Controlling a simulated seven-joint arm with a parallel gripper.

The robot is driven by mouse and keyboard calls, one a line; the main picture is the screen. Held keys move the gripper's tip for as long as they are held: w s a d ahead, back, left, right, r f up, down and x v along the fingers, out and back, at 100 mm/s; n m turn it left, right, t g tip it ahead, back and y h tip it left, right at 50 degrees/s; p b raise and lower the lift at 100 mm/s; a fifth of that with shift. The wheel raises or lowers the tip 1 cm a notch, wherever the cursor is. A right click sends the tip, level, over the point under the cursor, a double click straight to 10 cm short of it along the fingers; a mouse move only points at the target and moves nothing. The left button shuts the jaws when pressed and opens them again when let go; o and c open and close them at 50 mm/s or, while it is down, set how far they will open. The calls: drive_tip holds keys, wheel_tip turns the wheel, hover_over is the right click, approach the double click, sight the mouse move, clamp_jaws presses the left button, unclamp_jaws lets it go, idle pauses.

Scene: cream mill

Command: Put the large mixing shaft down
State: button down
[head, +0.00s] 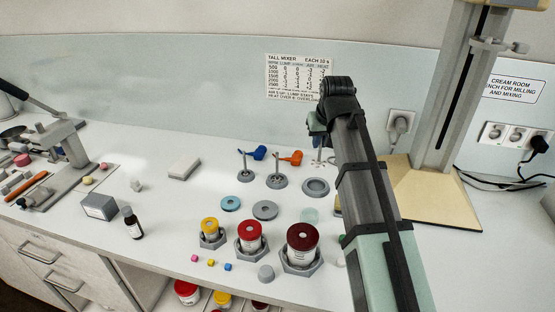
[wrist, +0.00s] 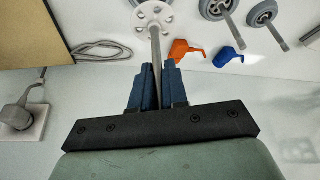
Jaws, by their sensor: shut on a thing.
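My gripper (wrist: 157,72) is shut on the large mixing shaft (wrist: 155,38), a thin metal rod with a pale holed disc at its far end. In the head view my arm hides most of the gripper, and a thin part of the shaft (head: 318,157) shows just left of the arm, above the back of the bench. A grey ring-shaped stand (head: 316,187) with nothing standing in it is below and close by. Two smaller shafts stand in grey round holders, one at the left (head: 246,173) and one in the middle (head: 277,179).
Flat discs (head: 265,210) and lidded jars (head: 302,242) in hexagonal holders stand in front. The mixer stand (head: 425,190) is right of my arm.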

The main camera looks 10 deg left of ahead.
drive_tip(key=shift+r, duration=0.25)
drive_tip(key=shift+s+a, duration=0.1)
drive_tip(key=shift+a, duration=0.15)
drive_tip(key=shift+s+a+n+g+y, duration=0.45)
drive_tip(key=shift+s+a+n, duration=1)
drive_tip(key=shift+s+a, duration=3.95)
drive_tip(key=shift+s+a+n+g+y, duration=0.4)
drive_tip(key=shift+s+a+n, duration=1.05)
drive_tip(key=shift+a, duration=7.9)
drive_tip(key=shift+s+a+n+g+y, duration=0.45)
drive_tip(key=shift+s+a+n, duration=1.95)
drive_tip(key=shift+a, duration=5)
drive_tip(key=shift+m, duration=0.9)
drive_tip(key=shift+s+f, duration=0.3)
drive_tip(key=shift+f, duration=1.35)
drive_tip(key=shift+s+f, duration=0.25)
drive_tip(key=shift+f, duration=1.45)
drive_tip(key=shift+s+f, duration=0.3)
drive_tip(key=shift+f, duration=1.35)
drive_tip(key=shift+f, duration=0.1)
drive_tip(key=c, duration=1.1)
unclamp_jaws()
drive_tip(key=shift+c, duration=0.2)
